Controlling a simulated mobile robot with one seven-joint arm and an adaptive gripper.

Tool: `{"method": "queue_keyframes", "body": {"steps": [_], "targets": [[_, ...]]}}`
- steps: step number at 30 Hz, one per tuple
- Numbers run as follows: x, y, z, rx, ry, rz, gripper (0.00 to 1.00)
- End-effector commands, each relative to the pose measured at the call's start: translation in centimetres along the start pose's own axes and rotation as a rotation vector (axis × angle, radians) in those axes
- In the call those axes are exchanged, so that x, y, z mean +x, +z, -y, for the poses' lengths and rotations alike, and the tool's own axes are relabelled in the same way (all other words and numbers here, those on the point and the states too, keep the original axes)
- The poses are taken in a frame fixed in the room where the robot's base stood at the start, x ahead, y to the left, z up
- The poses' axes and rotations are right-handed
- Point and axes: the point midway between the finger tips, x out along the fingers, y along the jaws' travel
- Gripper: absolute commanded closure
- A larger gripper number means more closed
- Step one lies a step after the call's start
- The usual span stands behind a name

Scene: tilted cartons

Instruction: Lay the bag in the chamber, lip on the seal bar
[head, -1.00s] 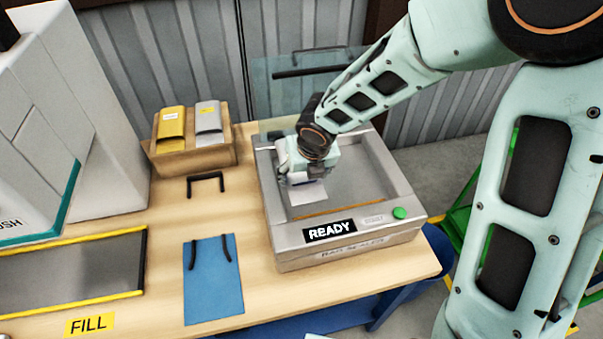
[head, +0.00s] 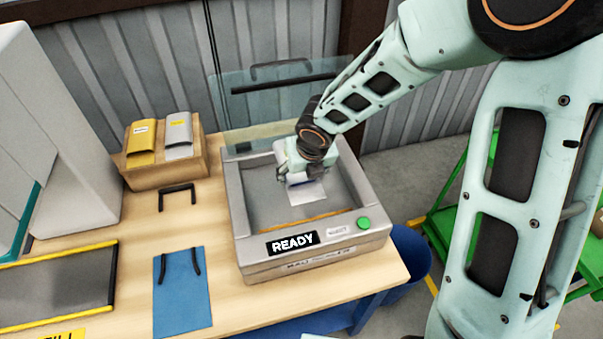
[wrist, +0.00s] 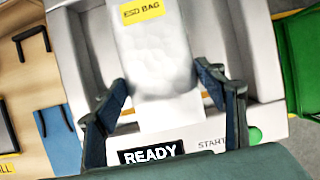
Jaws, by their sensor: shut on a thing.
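The bag sealer (head: 232,212) stands on the bench with its clear lid (head: 265,90) raised and a READY display on its front. The orange seal bar (head: 308,222) runs along the front of its open chamber (head: 262,200). My gripper (head: 300,180) is inside the chamber outline, and the head view shows a pale bag end (head: 308,192) below it. In the wrist view my gripper (wrist: 168,92) is shut on the silvery-white bag (wrist: 155,50), labelled ESD BAG. The bag's pale lip (wrist: 165,110) overlaps the seal bar in that view. Contact with the bar cannot be judged.
A wooden holder (head: 165,174) with a yellow and a grey pouch stands at the back left. A blue mat (head: 182,290) and a dark tray with yellow edges (head: 60,290) lie left of the sealer. A green frame (head: 460,190) stands at right.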

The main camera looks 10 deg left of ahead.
Motion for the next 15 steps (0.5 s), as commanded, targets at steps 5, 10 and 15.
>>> {"method": "queue_keyframes", "body": {"steps": [5, 10, 15], "targets": [[0.7, -0.2, -0.1, -0.002, 0.001, 0.001, 0.58], [2.1, -0.9, -0.1, -0.002, 0.001, -0.001, 0.58], [4.0, -1.6, 0.0, 0.0, 0.0, 0.001, 0.58]]}}
